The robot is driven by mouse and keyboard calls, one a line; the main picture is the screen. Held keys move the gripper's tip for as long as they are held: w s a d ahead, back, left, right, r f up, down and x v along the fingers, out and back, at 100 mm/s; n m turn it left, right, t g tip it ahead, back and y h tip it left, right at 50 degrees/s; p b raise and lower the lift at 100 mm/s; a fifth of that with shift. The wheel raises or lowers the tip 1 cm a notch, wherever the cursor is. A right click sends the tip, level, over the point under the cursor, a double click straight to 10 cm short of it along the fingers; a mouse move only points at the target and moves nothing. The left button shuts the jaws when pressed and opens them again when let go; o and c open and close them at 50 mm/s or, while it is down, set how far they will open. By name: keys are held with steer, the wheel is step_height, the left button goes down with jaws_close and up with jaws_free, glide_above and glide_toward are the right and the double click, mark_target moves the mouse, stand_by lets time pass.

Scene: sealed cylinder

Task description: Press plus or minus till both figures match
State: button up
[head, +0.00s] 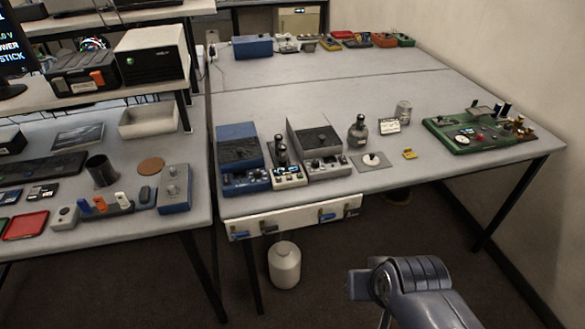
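I cannot make out plus or minus keys or a pair of figures at this size. Small instruments with knobs and small panels stand along the front of the right table: a blue one (245,182), a cream one (289,177) and a grey one (327,169). A green board (470,138) with dials and coils lies at the right end of this table. A grey jointed part of my arm shows at the bottom right, in front of the table. My gripper's fingers do not show.
The right table (350,95) has a wide bare middle. A cream panel (295,215) hangs under its front edge, with a white jug (285,264) on the floor below. The left bench holds a monitor (14,55), a keyboard (38,172) and a blue box with knobs (174,200).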

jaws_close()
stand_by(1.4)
